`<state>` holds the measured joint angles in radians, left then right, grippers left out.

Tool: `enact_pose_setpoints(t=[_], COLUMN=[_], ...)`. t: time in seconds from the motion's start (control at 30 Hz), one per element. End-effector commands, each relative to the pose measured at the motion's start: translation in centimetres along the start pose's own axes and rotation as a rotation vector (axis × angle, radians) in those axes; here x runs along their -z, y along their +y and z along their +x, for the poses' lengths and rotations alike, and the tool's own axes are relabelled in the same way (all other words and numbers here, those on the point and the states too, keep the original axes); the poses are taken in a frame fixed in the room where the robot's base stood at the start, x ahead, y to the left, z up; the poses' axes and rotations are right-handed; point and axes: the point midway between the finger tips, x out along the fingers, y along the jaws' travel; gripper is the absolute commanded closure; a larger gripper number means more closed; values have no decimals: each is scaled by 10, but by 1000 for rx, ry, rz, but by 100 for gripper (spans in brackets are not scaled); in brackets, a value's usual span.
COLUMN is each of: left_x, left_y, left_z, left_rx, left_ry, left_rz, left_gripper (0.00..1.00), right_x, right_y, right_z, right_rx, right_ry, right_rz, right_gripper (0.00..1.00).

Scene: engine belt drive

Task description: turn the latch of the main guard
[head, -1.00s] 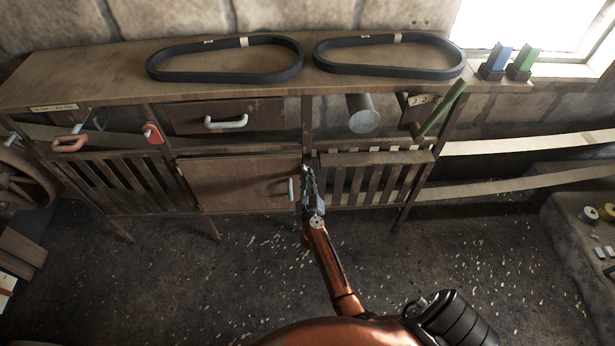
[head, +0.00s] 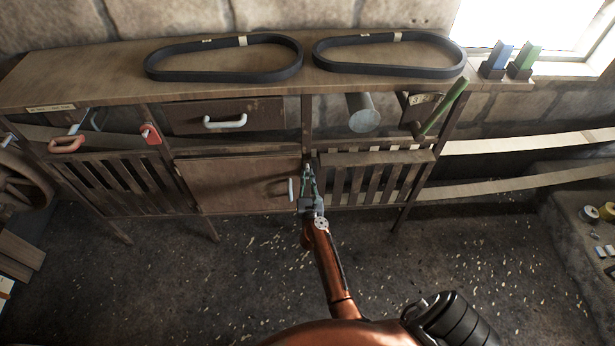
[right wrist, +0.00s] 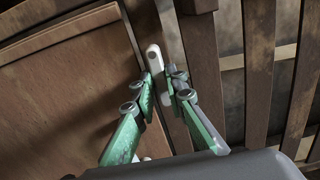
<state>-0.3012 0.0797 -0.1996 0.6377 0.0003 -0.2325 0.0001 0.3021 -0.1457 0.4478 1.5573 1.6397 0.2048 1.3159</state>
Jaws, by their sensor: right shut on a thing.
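The main guard appears to be the brown wooden panel (head: 240,183) at the lower middle of the frame, with a pale upright handle (head: 291,189) near its right edge. In the right wrist view this panel (right wrist: 70,90) fills the left side. The pale latch (right wrist: 153,57) stands close to upright, slightly tilted, on the post beside the panel's edge. In the head view my right gripper (head: 309,176) covers most of the latch. My left gripper is not in view.
Slatted panels flank the main guard, one on the right (head: 372,180). A drawer with a pale handle (head: 225,122) is above it. A grey cylinder (head: 362,113) and a green lever (head: 443,108) are at upper right. Two black belts (head: 225,60) lie on top.

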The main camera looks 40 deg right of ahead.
Motion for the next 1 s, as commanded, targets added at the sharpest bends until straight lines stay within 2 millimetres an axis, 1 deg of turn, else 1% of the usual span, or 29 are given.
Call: enact_pose_setpoints(t=[0.03, 0.3, 0.33, 0.5, 0.6, 1.0], left_x=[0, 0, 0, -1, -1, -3], left_y=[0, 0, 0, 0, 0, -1], left_z=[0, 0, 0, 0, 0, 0], left_rx=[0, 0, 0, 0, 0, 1], left_ry=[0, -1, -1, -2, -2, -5], left_rz=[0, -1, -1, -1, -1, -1], left_gripper=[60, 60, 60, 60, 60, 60], right_x=[2, 3, 3, 2, 1, -3], right_y=[0, 0, 0, 0, 0, 0], right_z=[-1, -1, -1, -1, -1, 0], right_rx=[0, 0, 0, 0, 0, 2], right_ry=[4, 4, 4, 3, 2, 2], right_rz=[5, 5, 5, 4, 3, 3], right_gripper=[100, 100, 87, 76, 70, 70])
